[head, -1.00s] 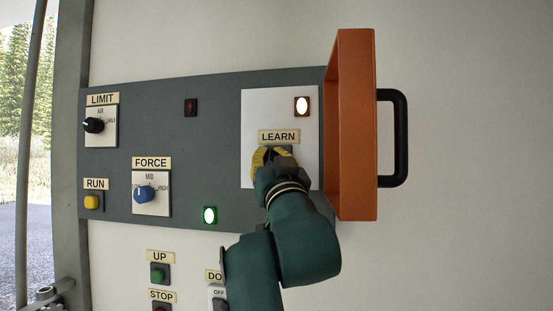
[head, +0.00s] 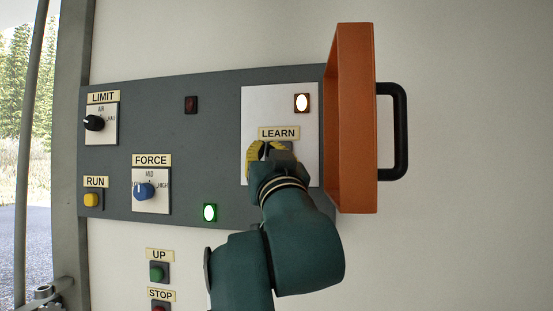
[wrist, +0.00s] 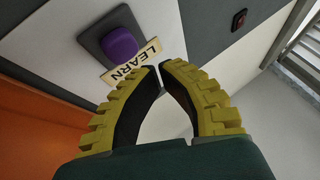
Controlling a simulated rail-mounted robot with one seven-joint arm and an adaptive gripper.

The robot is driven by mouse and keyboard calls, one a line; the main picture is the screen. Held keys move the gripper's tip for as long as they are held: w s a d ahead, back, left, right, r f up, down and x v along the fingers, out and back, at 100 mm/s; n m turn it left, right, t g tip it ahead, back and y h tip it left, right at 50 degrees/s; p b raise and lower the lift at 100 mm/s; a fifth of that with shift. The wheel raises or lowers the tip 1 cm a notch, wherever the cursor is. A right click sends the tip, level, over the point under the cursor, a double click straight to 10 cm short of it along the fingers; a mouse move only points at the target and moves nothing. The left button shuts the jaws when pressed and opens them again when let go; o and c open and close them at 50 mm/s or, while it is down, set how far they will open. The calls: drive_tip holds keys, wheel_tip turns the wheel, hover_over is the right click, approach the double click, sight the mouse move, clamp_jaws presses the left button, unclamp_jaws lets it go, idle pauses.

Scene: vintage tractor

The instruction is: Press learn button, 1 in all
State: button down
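The learn button (wrist: 121,45) is purple, on a dark square base, and shows at the upper left of the wrist view. Its LEARN label (wrist: 131,64) lies between it and my fingertips in that view; the label also shows in the head view (head: 279,133). My gripper (head: 266,146) is in front of the panel just below the label and hides the button in the head view. In the wrist view its yellow fingers (wrist: 161,68) have their tips nearly together with nothing between them. The fingertips look apart from the button.
An orange cover (head: 356,120) with a black handle (head: 402,130) stands open right of the white plate. A white lamp (head: 302,103) and a green lamp (head: 210,212) are lit. The FORCE knob (head: 144,190), LIMIT knob (head: 94,123) and RUN button (head: 92,200) are at left.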

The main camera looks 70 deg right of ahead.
drive_tip(key=a, duration=0.1)
drive_tip(key=a+b, duration=0.1)
drive_tip(key=a, duration=0.1)
drive_tip(key=shift+s+a, duration=0.3)
drive_tip(key=shift+s, duration=0.1)
idle(0.6)
drive_tip(key=w+a+f+n+t+y+p, duration=0.2)
drive_tip(key=w+a+f+y, duration=0.15)
drive_tip(key=w, duration=0.25)
drive_tip(key=w+a+f+n+t+y+p, duration=0.1)
drive_tip(key=w+a+f+y+p, duration=0.1)
drive_tip(key=w+a+f, duration=0.3)
drive_tip(key=w+a+f+n+t+y+p, duration=0.1)
drive_tip(key=w+a+f+n+y+p, duration=0.15)
drive_tip(key=a, duration=0.35)
drive_tip(key=w+a+f+n+t+y+p, duration=0.1)
drive_tip(key=w+a+f+y, duration=0.15)
drive_tip(key=a, duration=0.35)
drive_tip(key=s+a+f+n+t+y+p, duration=0.2)
drive_tip(key=s+a+f+y, duration=0.2)
drive_tip(key=a, duration=0.6)
drive_tip(key=s+a+n+t+y, duration=0.1)
drive_tip(key=s+a+y, duration=0.3)
drive_tip(key=s, duration=0.4)
drive_tip(key=shift+s+a+r+n, duration=0.2)
drive_tip(key=shift+a+r+n, duration=0.15)
drive_tip(key=shift+a+n, duration=0.35)
